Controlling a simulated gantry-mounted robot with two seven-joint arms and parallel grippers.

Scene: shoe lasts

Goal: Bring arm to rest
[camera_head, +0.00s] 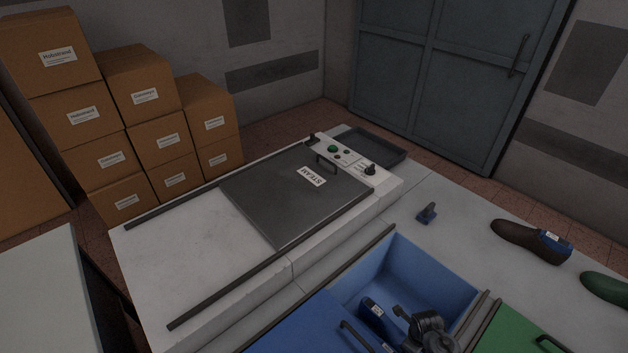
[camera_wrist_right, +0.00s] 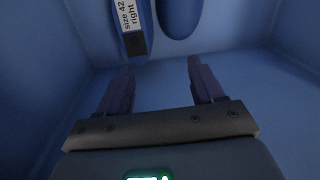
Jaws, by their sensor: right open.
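My right gripper (camera_wrist_right: 160,82) is open and empty inside the blue bin (camera_head: 397,250). Its two dark fingers point toward blue lasts at the top of the wrist view. One blue last (camera_wrist_right: 136,43) carries a white label reading "size 42 right". A second rounded blue shape (camera_wrist_right: 178,18) lies beside it; both are apart from the fingers. In the head view, a labelled blue last (camera_head: 373,314) lies in the bin just left of my right gripper, whose fingertips are hard to make out there. My left gripper is not in view.
A blue lid (camera_head: 310,325) and a green lid (camera_head: 515,328) flank the bin opening. A brown shoe (camera_head: 515,234) with a blue last and a green last (camera_head: 606,288) lie at right. The grey STEAM lid (camera_head: 285,205) and a dark tray (camera_head: 372,146) are behind.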

